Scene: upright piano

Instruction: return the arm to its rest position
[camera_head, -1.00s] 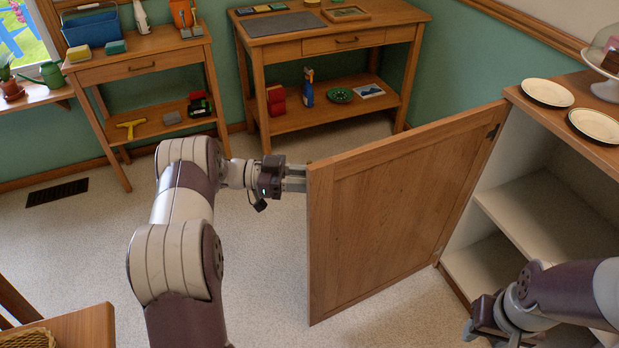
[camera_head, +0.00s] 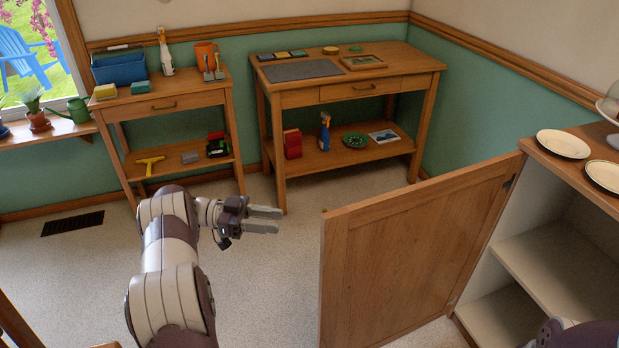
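My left arm comes in from the lower left. Its gripper (camera_head: 264,219) is in the air left of the open cabinet door (camera_head: 405,262), apart from the door's free edge. The two fingers are held with a narrow gap between them and nothing in it. My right arm (camera_head: 580,335) shows only as a dark and light link at the lower right corner, in front of the cabinet; its gripper is outside the picture.
The white-shelved cabinet (camera_head: 560,262) stands open at the right, with two plates (camera_head: 563,144) on top. Two wooden tables with cleaning things stand along the back wall: the left one (camera_head: 180,99) and the right one (camera_head: 420,66). Floor (camera_head: 275,290) is clear between my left arm and the door.

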